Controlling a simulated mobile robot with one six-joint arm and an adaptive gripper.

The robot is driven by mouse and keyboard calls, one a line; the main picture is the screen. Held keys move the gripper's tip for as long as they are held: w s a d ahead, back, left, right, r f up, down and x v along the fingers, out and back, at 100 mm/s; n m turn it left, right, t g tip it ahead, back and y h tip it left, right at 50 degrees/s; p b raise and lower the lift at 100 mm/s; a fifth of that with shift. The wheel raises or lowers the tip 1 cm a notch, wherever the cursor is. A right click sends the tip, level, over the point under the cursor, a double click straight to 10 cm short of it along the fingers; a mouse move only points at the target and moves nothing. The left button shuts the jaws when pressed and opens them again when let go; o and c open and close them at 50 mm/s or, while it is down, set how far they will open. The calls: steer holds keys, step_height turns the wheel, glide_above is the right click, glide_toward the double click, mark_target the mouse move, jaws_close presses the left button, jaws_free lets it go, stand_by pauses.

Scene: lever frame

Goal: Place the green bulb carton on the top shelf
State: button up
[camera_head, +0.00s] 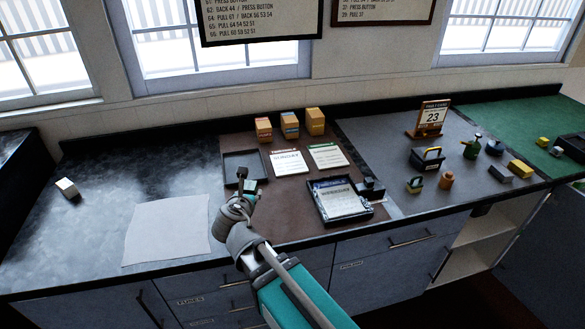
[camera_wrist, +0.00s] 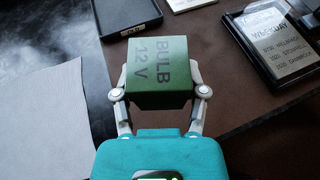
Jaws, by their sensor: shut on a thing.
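The green bulb carton (camera_wrist: 157,68), printed "BULB 12 V", fills the space between the two grey fingers of my gripper (camera_wrist: 160,82) in the wrist view. My gripper is shut on its two sides. In the head view, my gripper (camera_head: 247,184) is above the worktop, near the dark empty tray; the carton there is small and dark, largely merged with the gripper. The open shelves (camera_head: 478,246) are in the cabinet under the right part of the worktop, with a pale upper and lower level. Their inside is only partly visible.
A white sheet (camera_head: 166,230) lies left of my gripper. A framed display tray (camera_head: 340,201) is to the right, and several small boxes (camera_head: 289,124) stand behind. Tools and a calendar (camera_head: 432,117) occupy the grey mat at right. The dark worktop at left is mostly clear.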

steer(key=shift+d, duration=0.1)
steer(key=w+d+m+g+h, duration=0.1)
steer(key=w+d+m+h, duration=0.4)
steer(key=w+d, duration=0.1)
steer(key=shift+w+d+r+g+h, duration=0.2)
steer(key=shift+d+g+h, duration=0.1)
steer(key=shift+d, duration=0.1)
steer(key=shift+f, duration=0.1)
steer(key=w+f+b, duration=0.2)
steer(key=w, duration=0.2)
steer(key=w+f+b, duration=0.3)
steer(key=w, duration=0.1)
steer(key=w+f+b, duration=0.2)
steer(key=w, duration=0.2)
steer(key=shift+a+f, duration=0.15)
steer(key=shift+f, duration=0.2)
steer(key=shift+w+f+b, duration=0.6)
steer(key=shift+f+b, duration=0.05)
steer(key=shift+b, duration=0.2)
